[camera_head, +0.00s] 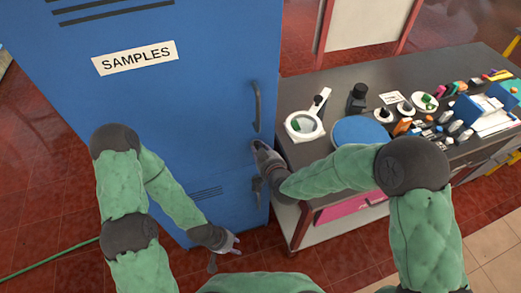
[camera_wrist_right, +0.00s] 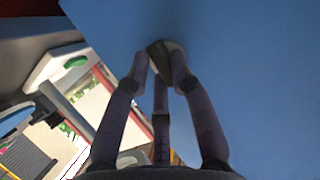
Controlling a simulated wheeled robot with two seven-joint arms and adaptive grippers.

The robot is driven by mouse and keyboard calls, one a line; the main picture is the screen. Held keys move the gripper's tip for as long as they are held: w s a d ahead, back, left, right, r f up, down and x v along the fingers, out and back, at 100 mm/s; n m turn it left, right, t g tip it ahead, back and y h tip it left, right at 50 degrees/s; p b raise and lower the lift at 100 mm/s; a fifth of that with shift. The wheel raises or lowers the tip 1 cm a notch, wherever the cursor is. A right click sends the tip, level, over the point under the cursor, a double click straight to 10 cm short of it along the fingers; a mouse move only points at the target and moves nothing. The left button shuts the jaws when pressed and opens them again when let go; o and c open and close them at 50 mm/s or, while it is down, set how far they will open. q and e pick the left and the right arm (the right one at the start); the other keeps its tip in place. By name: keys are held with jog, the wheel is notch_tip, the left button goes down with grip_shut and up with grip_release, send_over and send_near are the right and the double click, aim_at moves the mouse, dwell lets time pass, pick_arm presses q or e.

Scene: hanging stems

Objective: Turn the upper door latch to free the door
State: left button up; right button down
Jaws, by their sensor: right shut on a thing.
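The blue cabinet (camera_head: 205,90) has a white "SAMPLES" label on its door and a grey vertical handle (camera_head: 257,105) at the door's right edge. My right gripper (camera_head: 256,146) is at that edge, just below the handle, and covers the upper latch in the head view. In the right wrist view, the fingers of my right gripper (camera_wrist_right: 160,75) close around the dark upper latch (camera_wrist_right: 168,46) against the blue door. A lower dark latch (camera_head: 256,186) shows below it. My left gripper (camera_head: 228,252) is low in front of the cabinet, its fingers spread and empty.
A dark-topped workbench (camera_head: 330,108) stands right of the cabinet, with a magnifier (camera_head: 303,124), a blue round pad (camera_head: 360,131) and several small tools. A pink drawer (camera_head: 345,207) is below its top. A green hose (camera_head: 50,264) lies on the red tiled floor.

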jog(key=shift+n, duration=0.4)
dwell(0.3)
jog(key=c, duration=1.1)
grip_release()
jog(key=shift+o, duration=0.2)
jog(key=shift+s, duration=0.1)
jog(key=v, duration=1.1)
jog(key=shift+s+r, duration=0.25)
jog(key=shift+s, duration=0.15)
jog(key=shift+f, duration=0.1)
